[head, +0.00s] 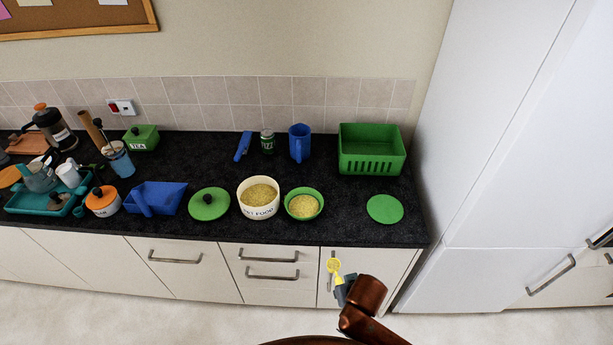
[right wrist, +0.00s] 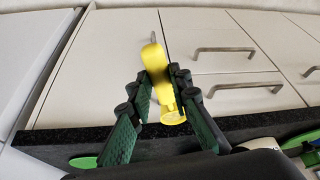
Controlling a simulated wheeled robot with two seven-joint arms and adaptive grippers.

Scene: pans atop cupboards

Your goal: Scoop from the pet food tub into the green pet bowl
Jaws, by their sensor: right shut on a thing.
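The cream pet food tub (head: 259,212) stands open on the dark worktop, with tan granules (head: 260,194) inside. The green pet bowl (head: 304,217) stands just to its right and holds similar granules. My right gripper (head: 341,287) is in front of the worktop, before the cupboard doors. It is shut on a yellow scoop (head: 333,266), which also shows between the fingers in the right wrist view (right wrist: 155,68). I cannot tell whether the scoop holds any granules. My left gripper is not in view.
A green lid with a dark knob (head: 209,204) lies left of the tub. A flat green disc (head: 385,209) lies right of the bowl. A green basket (head: 371,152), blue jug (head: 299,142) and can (head: 267,141) stand behind. A tall white unit (head: 495,130) bounds the right side.

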